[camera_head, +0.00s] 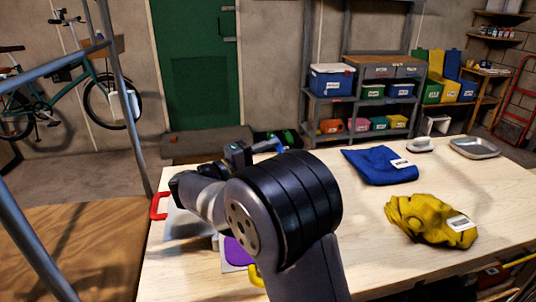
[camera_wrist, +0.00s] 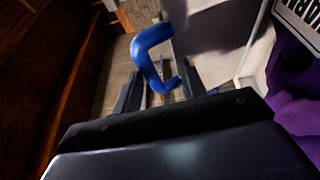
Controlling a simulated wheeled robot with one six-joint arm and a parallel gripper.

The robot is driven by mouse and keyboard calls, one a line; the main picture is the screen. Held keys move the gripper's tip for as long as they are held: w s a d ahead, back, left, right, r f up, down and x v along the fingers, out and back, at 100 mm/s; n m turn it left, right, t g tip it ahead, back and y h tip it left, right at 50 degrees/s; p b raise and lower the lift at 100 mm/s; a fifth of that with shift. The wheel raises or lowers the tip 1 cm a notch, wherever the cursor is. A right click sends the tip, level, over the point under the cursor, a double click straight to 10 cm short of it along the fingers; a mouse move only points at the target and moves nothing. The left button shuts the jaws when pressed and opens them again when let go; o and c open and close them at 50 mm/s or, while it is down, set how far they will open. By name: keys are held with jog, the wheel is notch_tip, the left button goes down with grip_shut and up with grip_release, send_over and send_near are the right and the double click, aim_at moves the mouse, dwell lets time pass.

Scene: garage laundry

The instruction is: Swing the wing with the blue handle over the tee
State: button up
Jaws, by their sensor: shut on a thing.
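The blue handle (camera_wrist: 150,42) stands between the fingers of my gripper (camera_wrist: 163,84) in the wrist view, and the gripper is shut on it. In the head view a bit of the blue handle (camera_head: 268,146) shows beside my gripper (camera_head: 247,154), beyond my wrist. The grey wing (camera_wrist: 215,38) lies right of the handle in the wrist view; its tilt is hard to tell. The purple tee (camera_wrist: 296,100) with a white label is at the right edge there. In the head view part of the tee (camera_head: 238,252) shows; my arm hides most of the board.
A red handle (camera_head: 158,206) is at the table's left edge and a yellow handle (camera_head: 256,276) is near my arm. Blue cloth (camera_head: 380,166), yellow cloth (camera_head: 428,218) and a metal tray (camera_head: 475,148) lie on the wooden table (camera_head: 350,245). Bare tabletop lies between them.

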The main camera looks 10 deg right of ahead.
jog(key=r+v, duration=0.1)
jog(key=v, duration=0.9)
jog(key=shift+a+f, duration=0.4)
jog(key=shift+f, duration=0.15)
jog(key=shift+d, duration=0.1)
jog(key=f+x, duration=0.1)
jog(key=x, duration=1)
jog(key=shift+r, duration=0.55)
jog(key=shift+s, duration=0.15)
